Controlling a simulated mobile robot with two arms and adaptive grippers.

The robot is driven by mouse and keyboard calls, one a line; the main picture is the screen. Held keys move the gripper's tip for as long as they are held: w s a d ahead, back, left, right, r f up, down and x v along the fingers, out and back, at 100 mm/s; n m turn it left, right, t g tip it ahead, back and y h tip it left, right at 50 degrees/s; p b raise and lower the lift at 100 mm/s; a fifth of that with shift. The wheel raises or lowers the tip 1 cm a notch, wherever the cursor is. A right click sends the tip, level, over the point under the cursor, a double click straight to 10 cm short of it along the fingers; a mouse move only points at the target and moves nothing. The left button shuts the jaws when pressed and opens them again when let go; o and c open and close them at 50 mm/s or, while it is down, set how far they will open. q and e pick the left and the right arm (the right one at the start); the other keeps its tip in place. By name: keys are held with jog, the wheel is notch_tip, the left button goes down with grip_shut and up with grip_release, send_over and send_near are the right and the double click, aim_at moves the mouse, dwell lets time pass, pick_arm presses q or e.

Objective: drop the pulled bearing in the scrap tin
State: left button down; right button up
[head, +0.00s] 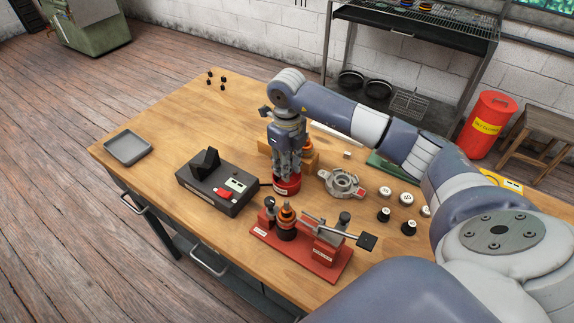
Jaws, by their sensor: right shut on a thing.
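My right gripper (287,168) points straight down over the middle of the bench, with its fingers shut. What it grips is mostly hidden between the fingers; I take it to be the pulled bearing, but its shape cannot be made out. Directly below the fingertips is a low round red tin (287,188) with a white label too small to read, which looks like the scrap tin. The fingertips overlap its rim in the head view, and I cannot tell whether they touch it or are inside it. My left gripper is not in view.
A black heater box (215,188) stands left of the tin. A red fixture (305,250) with an upright copper rotor is in front. A metal housing (342,183) and several small round parts lie to the right. A grey tray (128,148) sits at the left on clear bench.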

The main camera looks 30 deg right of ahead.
jog(key=shift+f+b, duration=0.5)
jog(key=shift+b, duration=0.2)
dwell(1.5)
jog(key=o, duration=1.1)
jog(key=shift+o, duration=0.2)
jog(key=c, duration=0.4)
jog(key=shift+r, duration=0.1)
jog(key=shift+r+p, duration=2.55)
jog(key=shift+r, duration=1.4)
